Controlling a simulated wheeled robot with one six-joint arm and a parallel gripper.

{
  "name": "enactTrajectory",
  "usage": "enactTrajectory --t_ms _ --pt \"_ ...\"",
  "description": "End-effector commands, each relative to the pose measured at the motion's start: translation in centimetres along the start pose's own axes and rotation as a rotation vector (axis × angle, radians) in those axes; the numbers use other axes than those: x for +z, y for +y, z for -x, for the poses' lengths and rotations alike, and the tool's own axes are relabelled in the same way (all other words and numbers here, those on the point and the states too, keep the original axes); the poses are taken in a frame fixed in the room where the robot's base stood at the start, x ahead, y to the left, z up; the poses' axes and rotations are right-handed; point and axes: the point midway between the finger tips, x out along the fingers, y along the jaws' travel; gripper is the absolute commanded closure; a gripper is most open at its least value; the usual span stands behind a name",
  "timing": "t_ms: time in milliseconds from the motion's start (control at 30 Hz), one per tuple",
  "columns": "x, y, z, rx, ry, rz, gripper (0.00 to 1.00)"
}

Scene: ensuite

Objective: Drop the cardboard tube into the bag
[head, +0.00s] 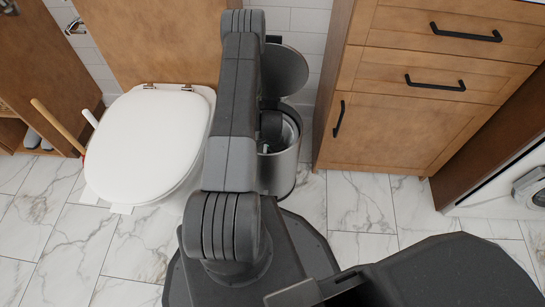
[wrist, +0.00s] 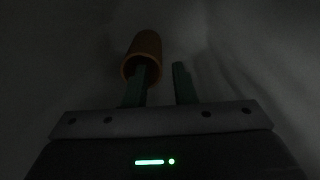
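The cardboard tube (wrist: 146,45) is orange-brown and shows in the dark wrist view, its open end facing me. My gripper (wrist: 160,72) has its two green fingers apart, with a gap between them. The left finger overlaps the tube's open mouth and seems to reach into it; whether it touches the tube I cannot tell. The right finger stands clear of the tube. Pale folds of the bag (wrist: 235,60) surround both. In the head view the bag's light liner (head: 291,133) shows inside a round metal bin (head: 283,172). My arm reaches down into the bin and hides the tube.
The bin's round lid (head: 285,72) stands open behind it. A white toilet (head: 150,140) is close on the left, and a wooden cabinet (head: 420,125) stands on the right. Marble floor tiles (head: 365,205) are clear in front of the cabinet.

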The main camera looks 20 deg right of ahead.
Motion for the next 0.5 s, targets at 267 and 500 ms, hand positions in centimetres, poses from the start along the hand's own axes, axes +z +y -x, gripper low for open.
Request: enactTrajectory --t_ms 267,500 --pt "0.0 0.0 6.6 -0.001 0.001 0.0 0.76" --pt "0.0 0.0 8.8 0.001 -0.001 0.0 0.76"
